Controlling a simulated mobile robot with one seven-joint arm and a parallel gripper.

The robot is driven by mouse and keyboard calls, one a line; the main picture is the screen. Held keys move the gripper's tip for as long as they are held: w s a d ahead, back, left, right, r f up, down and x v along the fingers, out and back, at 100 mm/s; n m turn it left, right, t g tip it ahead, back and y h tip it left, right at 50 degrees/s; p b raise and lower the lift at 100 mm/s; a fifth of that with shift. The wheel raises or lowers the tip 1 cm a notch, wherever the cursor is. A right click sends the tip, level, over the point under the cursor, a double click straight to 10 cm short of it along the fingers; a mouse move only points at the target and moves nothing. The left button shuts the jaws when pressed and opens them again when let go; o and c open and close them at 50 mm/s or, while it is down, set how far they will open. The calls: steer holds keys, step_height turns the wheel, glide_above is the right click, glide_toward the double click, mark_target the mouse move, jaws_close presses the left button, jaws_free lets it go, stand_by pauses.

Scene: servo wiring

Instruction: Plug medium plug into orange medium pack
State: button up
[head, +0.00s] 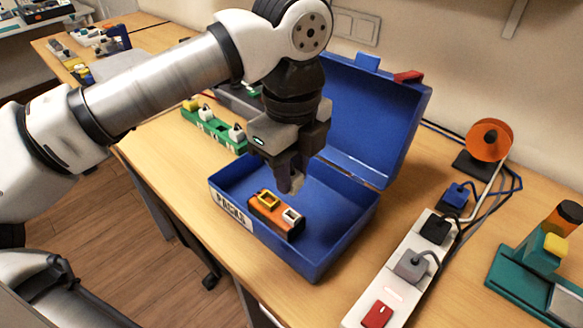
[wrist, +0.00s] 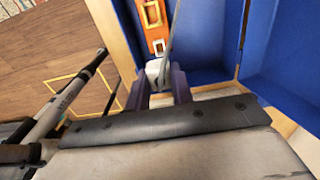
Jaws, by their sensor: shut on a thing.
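The orange pack (head: 263,217) lies in the open blue case, with a yellow-rimmed socket and a white-rimmed socket on top. It also shows at the top of the wrist view (wrist: 157,31). My gripper (head: 291,184) is low over the case, just behind the pack in the head view. In the wrist view my gripper (wrist: 160,88) is shut on a pale grey plug (wrist: 153,69) with a grey cable or strip rising from it. The plug appears close to the pack's white-rimmed socket; I cannot tell whether they touch. The fingers hide much of the plug.
The blue case (head: 334,251) has raised walls and an upright lid behind my gripper. A white power strip (head: 393,292) with plugs and cables stands to the right, beyond it a teal stand (head: 522,277). A green strip (head: 213,128) lies behind left. The case floor right of the pack is free.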

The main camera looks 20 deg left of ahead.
mark_target(292, 191)
steer(key=shift+f+b, duration=1.7)
steer(key=shift+f, duration=0.5)
steer(key=shift+f+b, duration=1.35)
steer(key=shift+b, duration=0.5)
steer(key=o, duration=1)
steer(key=shift+o, duration=0.2)
